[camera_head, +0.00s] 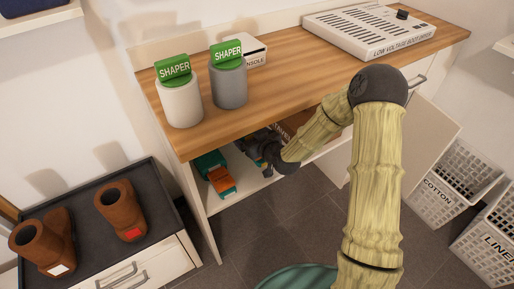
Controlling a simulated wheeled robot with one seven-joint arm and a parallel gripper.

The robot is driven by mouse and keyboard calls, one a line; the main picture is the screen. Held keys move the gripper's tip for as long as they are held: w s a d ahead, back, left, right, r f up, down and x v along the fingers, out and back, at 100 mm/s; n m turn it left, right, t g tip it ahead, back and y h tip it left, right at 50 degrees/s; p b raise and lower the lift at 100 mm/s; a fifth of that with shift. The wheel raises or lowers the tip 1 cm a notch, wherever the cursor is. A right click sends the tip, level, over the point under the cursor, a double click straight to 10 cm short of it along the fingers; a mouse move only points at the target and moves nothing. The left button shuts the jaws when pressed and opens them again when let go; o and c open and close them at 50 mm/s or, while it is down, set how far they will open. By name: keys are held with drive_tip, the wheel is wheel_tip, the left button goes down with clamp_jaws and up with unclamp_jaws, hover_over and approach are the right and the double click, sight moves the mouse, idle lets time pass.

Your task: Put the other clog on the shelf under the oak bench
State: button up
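The oak bench (300,62) has a pale shelf (240,192) under its top. On the shelf's left part lie a teal item (211,160) and an orange item (221,181), close together. They are small in view, and I cannot tell for sure whether either is a clog. My gripper (257,150) reaches in under the bench top, just right of the teal and orange items. Its fingers are dark and partly shadowed, so I cannot see whether they hold anything. My arm hides part of the shelf to the right.
Two canisters with green SHAPER labels (180,98) and a white boot dryer (370,32) stand on the bench. Brown boots (121,211) stand on a dark tray (82,198) at the left. Laundry baskets (453,185) and an open door (427,125) are at the right.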

drive_tip(key=shift+f+b, duration=0.3)
drive_tip(key=shift+f, duration=1.2)
drive_tip(key=shift+f+b, duration=0.85)
drive_tip(key=shift+f, duration=1)
drive_tip(key=shift+f, duration=0.15)
drive_tip(key=o, duration=1)
drive_tip(key=shift+c, duration=0.2)
